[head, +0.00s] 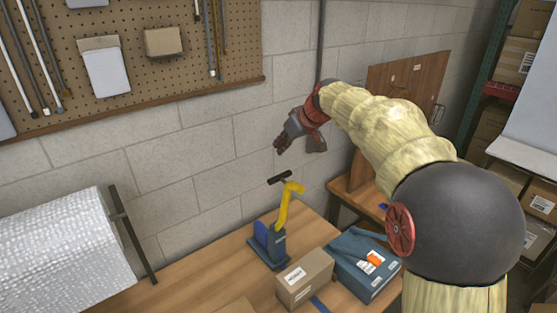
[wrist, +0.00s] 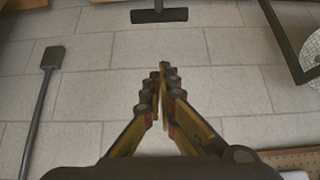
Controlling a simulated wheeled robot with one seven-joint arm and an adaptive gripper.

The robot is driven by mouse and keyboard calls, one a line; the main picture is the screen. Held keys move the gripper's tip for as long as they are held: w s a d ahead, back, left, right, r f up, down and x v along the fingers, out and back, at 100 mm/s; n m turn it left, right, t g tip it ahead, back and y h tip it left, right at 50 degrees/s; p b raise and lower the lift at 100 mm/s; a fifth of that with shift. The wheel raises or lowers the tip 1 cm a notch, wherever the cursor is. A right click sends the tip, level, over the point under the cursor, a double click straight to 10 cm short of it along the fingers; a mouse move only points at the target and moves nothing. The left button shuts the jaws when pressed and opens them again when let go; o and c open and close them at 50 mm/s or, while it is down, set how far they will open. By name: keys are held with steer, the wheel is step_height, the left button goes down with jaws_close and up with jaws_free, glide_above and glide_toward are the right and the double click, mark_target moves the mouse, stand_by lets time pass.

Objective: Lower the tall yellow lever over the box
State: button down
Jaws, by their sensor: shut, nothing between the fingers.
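The tall yellow lever (head: 284,207) stands upright on a blue and dark base (head: 268,244) on the wooden table in the head view. Its black crossbar handle (head: 280,178) is at the top; the handle also shows at the top edge of the wrist view (wrist: 159,15). My gripper (head: 281,145) is above the handle and apart from it. In the wrist view the fingers (wrist: 161,82) are shut with nothing between them. A brown cardboard box (head: 305,279) and a blue box (head: 365,268) with an orange-and-white item on top sit right of the base.
A bubble-wrap roll (head: 55,255) with a dark bar (head: 133,236) stands left on the table. The block wall (head: 190,160) and pegboard (head: 140,60) are behind. A wooden cabinet (head: 415,80) and shelving with boxes stand right. Table left of the base is clear.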

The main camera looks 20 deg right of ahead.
step_height(320, 180, down, 9)
steer(key=w+a, duration=0.1)
steer(key=w, duration=0.1)
steer(key=shift+w, duration=0.2)
stand_by(0.4)
steer(key=shift+r, duration=0.15)
steer(key=shift+s+d, duration=0.1)
steer(key=shift+s, duration=0.05)
